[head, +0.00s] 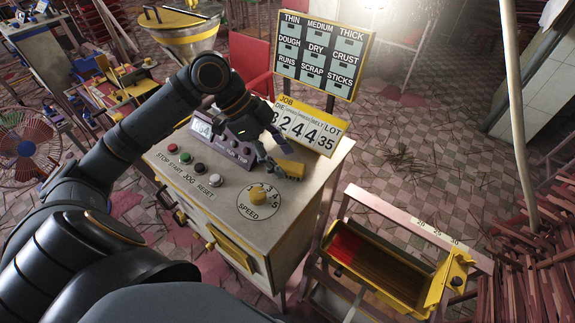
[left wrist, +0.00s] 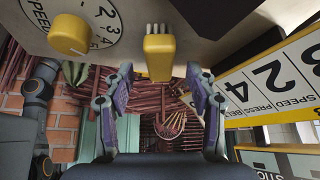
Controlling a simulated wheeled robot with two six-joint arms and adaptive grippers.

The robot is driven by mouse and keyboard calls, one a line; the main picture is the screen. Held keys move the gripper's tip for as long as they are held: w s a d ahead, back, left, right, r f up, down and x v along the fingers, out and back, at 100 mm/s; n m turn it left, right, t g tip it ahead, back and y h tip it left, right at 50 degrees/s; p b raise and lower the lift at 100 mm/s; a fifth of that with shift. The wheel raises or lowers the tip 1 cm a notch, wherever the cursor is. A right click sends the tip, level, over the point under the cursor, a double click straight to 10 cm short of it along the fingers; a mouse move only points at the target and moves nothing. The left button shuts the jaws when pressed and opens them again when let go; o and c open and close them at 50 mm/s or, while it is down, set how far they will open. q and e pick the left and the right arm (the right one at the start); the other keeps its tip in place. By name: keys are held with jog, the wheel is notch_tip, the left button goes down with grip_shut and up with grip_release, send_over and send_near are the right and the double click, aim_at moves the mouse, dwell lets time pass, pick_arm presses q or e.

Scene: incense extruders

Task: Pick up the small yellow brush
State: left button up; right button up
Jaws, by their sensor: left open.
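The small yellow brush (head: 291,168) lies on the beige control cabinet top (head: 220,215), close to its right edge and in front of the number board. In the left wrist view the brush (left wrist: 158,56) shows a yellow block with pale bristles at its top end. My left gripper (head: 270,160) is just beside the brush in the head view and partly hides it. In the left wrist view my left gripper (left wrist: 159,76) is open, with one purple finger on each side of the brush. I see gaps between both fingers and the brush. My right gripper is not in view.
The number board (head: 310,128) stands behind the brush. A yellow speed knob (head: 260,197) and a purple button box (head: 222,143) are on the cabinet. A yellow trough (head: 385,268) on a frame stands to the right. Reddish sticks (head: 530,285) are heaped at the far right.

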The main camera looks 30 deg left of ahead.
aim_at(288, 165)
pick_arm(q)
jog(key=shift+x, duration=1.6)
jog(key=shift+r, duration=0.1)
grip_shut()
notch_tip(288, 165, up, 10)
jog(key=c, duration=0.8)
grip_release()
jog(key=c, duration=0.3)
